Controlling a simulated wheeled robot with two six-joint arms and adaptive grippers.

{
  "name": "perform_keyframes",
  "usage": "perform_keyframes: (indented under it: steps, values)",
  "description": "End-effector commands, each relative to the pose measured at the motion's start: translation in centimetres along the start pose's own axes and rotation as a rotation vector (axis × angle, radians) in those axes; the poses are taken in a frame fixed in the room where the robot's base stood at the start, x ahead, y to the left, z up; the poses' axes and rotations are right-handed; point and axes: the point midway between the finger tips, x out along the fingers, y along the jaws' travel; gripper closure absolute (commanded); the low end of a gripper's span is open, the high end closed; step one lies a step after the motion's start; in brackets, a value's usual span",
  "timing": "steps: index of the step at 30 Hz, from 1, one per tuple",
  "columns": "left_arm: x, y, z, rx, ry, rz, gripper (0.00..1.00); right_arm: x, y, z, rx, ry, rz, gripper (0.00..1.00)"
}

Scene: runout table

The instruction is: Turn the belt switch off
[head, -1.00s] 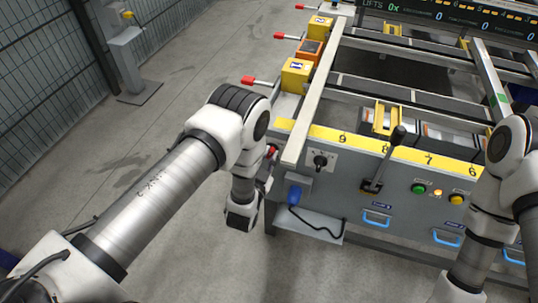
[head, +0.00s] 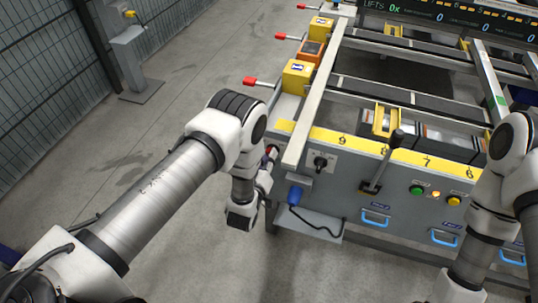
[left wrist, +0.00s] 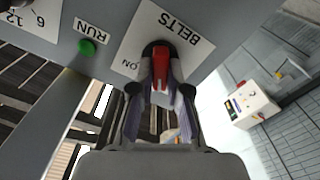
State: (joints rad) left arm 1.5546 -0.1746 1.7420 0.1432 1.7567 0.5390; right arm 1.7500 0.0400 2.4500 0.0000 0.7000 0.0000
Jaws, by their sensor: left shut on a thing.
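The belt switch (left wrist: 161,68) is a red handle on a dark round base, on a white plate (left wrist: 187,28) marked BELTS. The plate reads upside down in the left wrist view. ON is printed left of the handle; no OFF mark is visible. My left gripper (left wrist: 160,96) has its fingers on either side of the red handle and is shut on it. In the head view my left gripper (head: 267,168) is at the table's left end, where the switch is mostly hidden. My right arm shows at the right edge, but its gripper is out of frame.
A green RUN button (left wrist: 87,47) sits beside the switch plate. A red-handled yellow unit (head: 297,73) stands above.

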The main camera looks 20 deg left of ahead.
Motion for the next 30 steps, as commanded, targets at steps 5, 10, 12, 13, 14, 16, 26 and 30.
perform_keyframes:
  steps: [5, 10, 12, 13, 14, 16, 26, 30]
  values:
    - [-0.01, -0.02, -0.03, -0.129, -0.001, 0.000, 1.00, -0.41, 0.00, 0.00, 0.000, 0.000, 0.000, 1.00]
    - [-0.03, -0.08, 0.02, -0.216, -0.002, 0.000, 1.00, -0.59, 0.00, 0.00, 0.000, 0.000, 0.000, 1.00]
    - [-0.04, -0.10, 0.05, -0.242, -0.002, 0.000, 1.00, -0.64, -0.01, 0.00, 0.000, 0.000, 0.000, 1.00]
    - [-0.04, -0.11, 0.05, -0.250, -0.002, 0.000, 1.00, -0.66, -0.01, 0.00, 0.000, 0.000, 0.000, 1.00]
    - [-0.04, -0.11, 0.06, -0.258, -0.002, 0.000, 1.00, -0.67, -0.01, 0.00, 0.000, 0.000, 0.000, 1.00]
    - [-0.04, -0.13, 0.08, -0.272, -0.002, -0.001, 1.00, -0.69, -0.01, 0.00, 0.000, 0.000, 0.000, 1.00]
    - [-0.04, -0.14, 0.11, -0.288, -0.003, -0.001, 1.00, -0.70, -0.01, 0.00, 0.000, 0.000, 0.000, 1.00]
    - [-0.05, -0.14, 0.11, -0.287, -0.003, -0.001, 1.00, -0.69, -0.01, 0.00, 0.000, 0.000, 0.000, 1.00]
